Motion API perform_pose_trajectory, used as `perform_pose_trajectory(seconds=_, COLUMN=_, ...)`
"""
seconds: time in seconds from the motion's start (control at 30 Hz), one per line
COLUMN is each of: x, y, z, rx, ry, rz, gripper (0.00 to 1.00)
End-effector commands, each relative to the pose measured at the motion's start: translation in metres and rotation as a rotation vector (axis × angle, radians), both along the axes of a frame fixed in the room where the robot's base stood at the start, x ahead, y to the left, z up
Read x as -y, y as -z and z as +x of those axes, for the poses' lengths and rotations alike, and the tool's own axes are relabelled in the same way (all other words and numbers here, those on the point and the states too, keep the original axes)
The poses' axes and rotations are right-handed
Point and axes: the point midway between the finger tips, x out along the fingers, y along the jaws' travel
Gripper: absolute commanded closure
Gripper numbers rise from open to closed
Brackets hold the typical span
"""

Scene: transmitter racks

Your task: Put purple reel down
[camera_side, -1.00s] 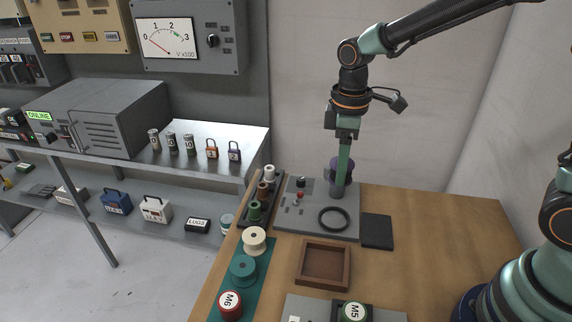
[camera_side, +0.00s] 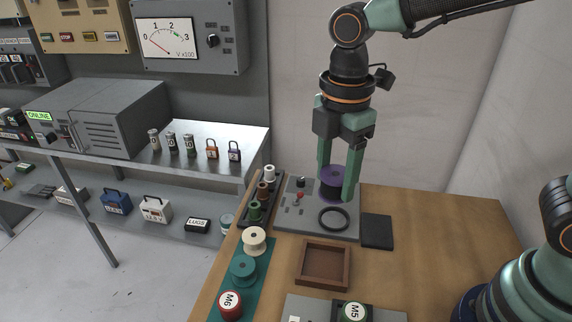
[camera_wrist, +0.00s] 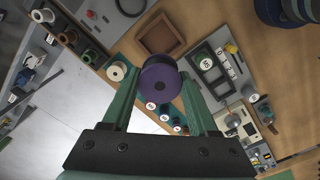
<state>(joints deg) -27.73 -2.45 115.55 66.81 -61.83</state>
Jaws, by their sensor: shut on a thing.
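The purple reel (camera_side: 333,174) has purple flanges and a dark middle. My gripper (camera_side: 337,188) is shut on it, with one green finger on each side. In the wrist view the reel (camera_wrist: 160,86) sits between the fingertips (camera_wrist: 160,78), one flange facing the camera. In the side view the reel appears upright over the back of the grey panel (camera_side: 287,222). I cannot tell whether its underside touches anything. The right finger hides part of its edge.
A black ring (camera_side: 334,219) lies on the panel in front of the reel. A dark pad (camera_side: 377,231) lies to the right, and an empty brown tray (camera_side: 323,266) stands nearer. A rack of small reels (camera_side: 256,207) is at the left.

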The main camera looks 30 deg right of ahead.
Motion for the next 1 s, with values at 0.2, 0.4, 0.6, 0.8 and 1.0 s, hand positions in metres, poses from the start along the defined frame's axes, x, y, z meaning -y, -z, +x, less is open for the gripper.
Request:
perform_pose_trajectory(seconds=0.2, x=0.000, y=0.047, z=-0.003, rx=-0.008, ry=-0.011, rz=-0.004, gripper=0.94)
perform_pose_trajectory(seconds=0.4, x=0.000, y=0.096, z=-0.003, rx=-0.009, ry=-0.009, rz=-0.005, gripper=0.94)
perform_pose_trajectory(seconds=0.6, x=0.000, y=0.140, z=-0.003, rx=-0.008, ry=-0.008, rz=-0.004, gripper=0.94)
perform_pose_trajectory(seconds=0.8, x=-0.001, y=0.157, z=-0.001, rx=-0.001, ry=-0.008, rz=-0.001, gripper=0.94)
perform_pose_trajectory(seconds=1.0, x=0.000, y=0.177, z=-0.002, rx=-0.005, ry=-0.007, rz=-0.003, gripper=0.94)
